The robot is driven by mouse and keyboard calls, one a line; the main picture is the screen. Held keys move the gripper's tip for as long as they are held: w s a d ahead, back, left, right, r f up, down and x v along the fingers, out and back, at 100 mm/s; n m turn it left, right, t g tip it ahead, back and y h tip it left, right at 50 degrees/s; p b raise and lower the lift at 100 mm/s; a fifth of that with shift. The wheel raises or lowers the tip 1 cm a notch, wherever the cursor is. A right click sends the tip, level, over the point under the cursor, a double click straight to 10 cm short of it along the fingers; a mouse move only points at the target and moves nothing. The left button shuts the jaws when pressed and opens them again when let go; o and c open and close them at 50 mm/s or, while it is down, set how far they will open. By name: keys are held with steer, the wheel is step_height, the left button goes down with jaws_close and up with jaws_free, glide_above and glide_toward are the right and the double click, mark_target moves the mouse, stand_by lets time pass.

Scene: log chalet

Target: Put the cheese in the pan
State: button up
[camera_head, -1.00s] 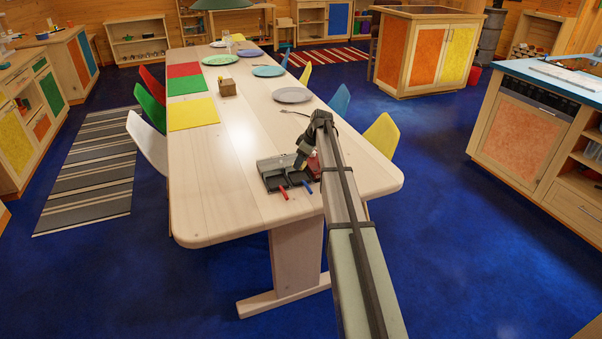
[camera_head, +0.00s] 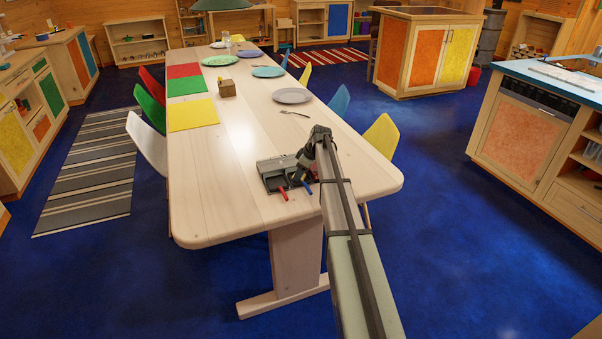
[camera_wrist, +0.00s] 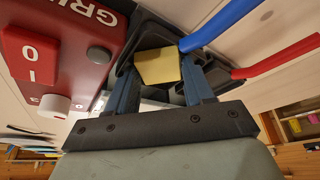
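A block of yellow cheese (camera_wrist: 158,68) sits between the fingertips of my gripper (camera_wrist: 160,78) in the wrist view, with a finger against each side. A dark pan (camera_wrist: 152,30) with a blue handle (camera_wrist: 222,22) is just beyond the cheese; I cannot tell whether the cheese touches it. A red handle (camera_wrist: 280,58) lies to its right. In the head view my gripper (camera_head: 303,172) is low over the blue handle (camera_head: 307,187) and the red handle (camera_head: 283,194) at the table's near end. The cheese is hidden there.
A red grill body (camera_wrist: 75,50) with a switch and knob stands close on the left in the wrist view. The long wooden table (camera_head: 225,205) is clear at its near left. A grey plate (camera_head: 292,95), a fork and colored mats lie farther back.

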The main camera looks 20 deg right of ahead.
steer(key=shift+o, duration=0.4)
steer(key=shift+r, duration=0.15)
steer(key=v, duration=1.2)
steer(key=shift+w, duration=0.1)
